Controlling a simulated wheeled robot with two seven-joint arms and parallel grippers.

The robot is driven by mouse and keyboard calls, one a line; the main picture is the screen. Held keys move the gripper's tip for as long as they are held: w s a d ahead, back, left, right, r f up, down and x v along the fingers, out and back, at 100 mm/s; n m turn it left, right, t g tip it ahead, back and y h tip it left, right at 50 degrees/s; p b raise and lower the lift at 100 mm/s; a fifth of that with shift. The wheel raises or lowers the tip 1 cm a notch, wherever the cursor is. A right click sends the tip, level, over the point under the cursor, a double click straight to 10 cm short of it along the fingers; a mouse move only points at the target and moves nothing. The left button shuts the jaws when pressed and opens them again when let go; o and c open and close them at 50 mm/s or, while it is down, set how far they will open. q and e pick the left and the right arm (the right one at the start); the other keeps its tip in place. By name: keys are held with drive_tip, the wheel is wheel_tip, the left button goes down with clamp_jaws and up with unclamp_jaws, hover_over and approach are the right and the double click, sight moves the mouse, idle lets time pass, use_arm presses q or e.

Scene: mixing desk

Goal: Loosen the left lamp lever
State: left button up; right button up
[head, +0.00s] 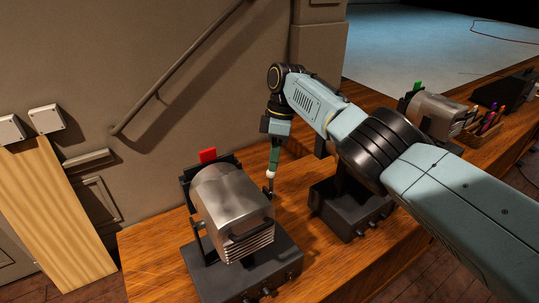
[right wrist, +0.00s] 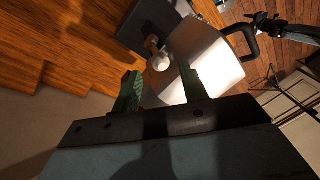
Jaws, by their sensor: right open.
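The left lamp (head: 232,200) is a silver housing on a black base, with a red tag (head: 208,155) behind it. Its lever, on the lamp's right side, ends in a pale round knob (head: 270,174). My right gripper (head: 274,162) points down just above this knob. In the right wrist view the right gripper (right wrist: 160,82) is open, its two green fingers spread. The knob (right wrist: 160,63) lies between the fingers' lines, just past the tips; I cannot tell whether they touch it.
Another dark lamp base (head: 345,212) stands to the right, its top hidden by my right arm. A farther lamp (head: 438,115) has a green tag. Beyond it is a wooden pen box (head: 485,128). The wooden desk (head: 150,250) is clear at front left.

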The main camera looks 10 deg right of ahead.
drive_tip(key=p+v, duration=0.3)
drive_tip(key=v, duration=0.5)
drive_tip(key=shift+p, duration=0.4)
drive_tip(key=shift+f, duration=0.15)
